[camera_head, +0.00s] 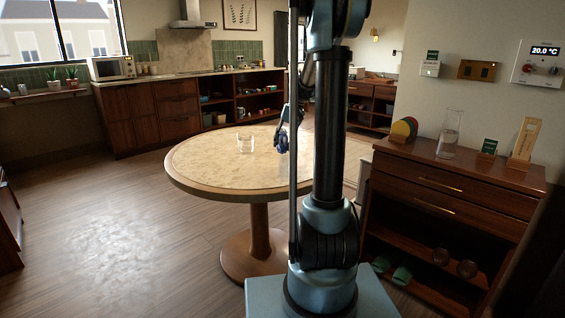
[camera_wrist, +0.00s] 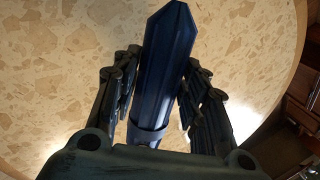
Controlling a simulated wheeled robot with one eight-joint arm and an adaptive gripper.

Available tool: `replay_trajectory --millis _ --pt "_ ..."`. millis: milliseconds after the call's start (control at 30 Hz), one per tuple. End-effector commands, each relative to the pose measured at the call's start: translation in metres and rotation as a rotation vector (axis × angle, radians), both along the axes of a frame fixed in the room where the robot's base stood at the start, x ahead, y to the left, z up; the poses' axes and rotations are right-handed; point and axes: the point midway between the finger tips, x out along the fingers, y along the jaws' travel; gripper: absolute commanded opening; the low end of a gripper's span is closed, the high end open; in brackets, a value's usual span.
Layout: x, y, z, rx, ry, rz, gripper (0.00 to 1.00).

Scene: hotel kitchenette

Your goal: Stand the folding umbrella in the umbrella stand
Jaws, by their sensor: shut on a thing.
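The folding umbrella (camera_wrist: 165,62) is dark blue and slim, with a pointed end at the top of the wrist view and a band lower down. My gripper (camera_wrist: 161,88) has its dark jointed fingers on both sides of it and is shut on it. In the head view my gripper (camera_head: 289,122) is over the round table, partly hidden by my arm, with a bit of the blue umbrella (camera_head: 282,140) showing. I cannot make out a sure umbrella stand. A clear, open container (camera_head: 246,144) stands on the table left of my gripper.
The round table (camera_head: 205,184) has a pale speckled top, mostly bare. Kitchen counters line the back. Floor at the left (camera_head: 110,230) is clear.

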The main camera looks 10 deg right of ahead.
Motion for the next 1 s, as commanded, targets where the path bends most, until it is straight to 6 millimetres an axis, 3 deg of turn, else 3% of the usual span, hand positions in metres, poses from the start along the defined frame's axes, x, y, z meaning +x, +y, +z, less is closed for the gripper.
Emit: replay_trajectory --millis 200,367,633,1000 --pt "0.0 -0.003 -0.034 0.0 0.0 -0.003 0.07" --pt "0.0 -0.003 -0.044 0.0 0.0 -0.003 0.07" --pt "0.0 -0.003 -0.077 0.0 0.0 -0.003 0.07" --pt "-0.001 -0.002 -0.084 0.0 0.0 -0.003 0.07"
